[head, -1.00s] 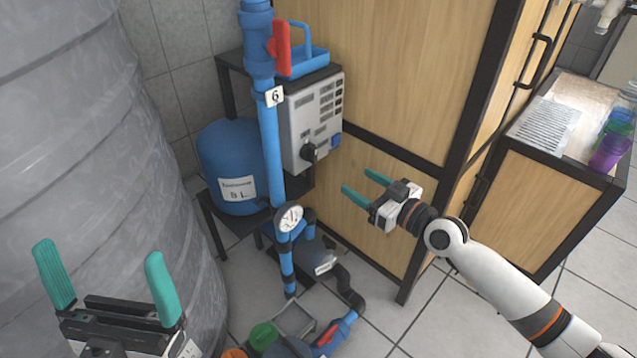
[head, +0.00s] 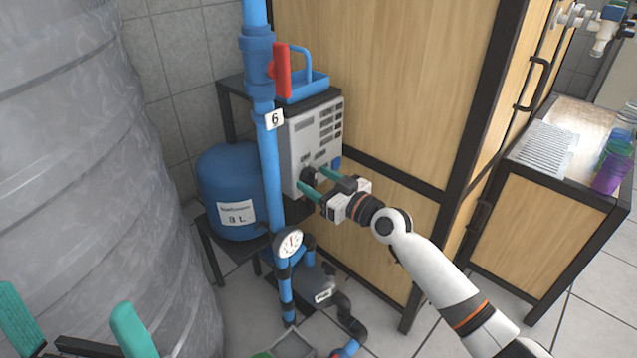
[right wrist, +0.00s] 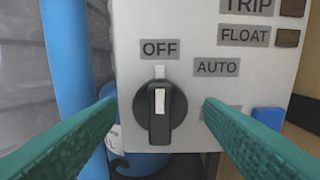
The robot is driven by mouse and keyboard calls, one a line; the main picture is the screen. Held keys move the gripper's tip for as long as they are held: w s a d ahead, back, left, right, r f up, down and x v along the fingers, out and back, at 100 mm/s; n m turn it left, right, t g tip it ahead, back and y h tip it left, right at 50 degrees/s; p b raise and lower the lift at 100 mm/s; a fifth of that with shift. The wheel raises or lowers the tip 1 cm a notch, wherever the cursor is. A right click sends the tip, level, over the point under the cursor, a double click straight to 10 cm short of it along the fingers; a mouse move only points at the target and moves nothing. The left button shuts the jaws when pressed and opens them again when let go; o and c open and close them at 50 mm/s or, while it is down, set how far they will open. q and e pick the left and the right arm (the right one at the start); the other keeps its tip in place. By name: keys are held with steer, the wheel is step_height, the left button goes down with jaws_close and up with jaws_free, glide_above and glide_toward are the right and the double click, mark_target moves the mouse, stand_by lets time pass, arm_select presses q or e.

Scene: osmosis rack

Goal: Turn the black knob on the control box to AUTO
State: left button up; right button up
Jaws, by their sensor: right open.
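The grey control box (head: 318,133) stands behind the blue pipe, and its front also fills the right wrist view (right wrist: 200,30). The black knob (right wrist: 160,118) is on its lower front. The knob's white mark points straight up to the OFF label (right wrist: 160,48). The AUTO label (right wrist: 217,67) is up and to the right of the knob. My right gripper (head: 313,178) is open, its teal fingers on either side of the knob with gaps in the right wrist view (right wrist: 158,110). My left gripper (head: 65,325) is open and empty at the lower left, partly cut off.
A vertical blue pipe (head: 268,165) with a red-handled valve (head: 281,70) runs just left of the box. A blue tank (head: 225,175) and a gauge (head: 288,243) are nearby. A wooden cabinet (head: 390,80) stands right of the box.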

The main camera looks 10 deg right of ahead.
steer(key=c, duration=1)
steer(key=shift+m, duration=0.5)
steer(key=m, duration=0.3)
steer(key=shift+m, duration=0.4)
steer(key=m+p, duration=0.1)
steer(key=m, duration=0.3)
steer(key=shift+m, duration=0.7)
steer(key=o, duration=1)
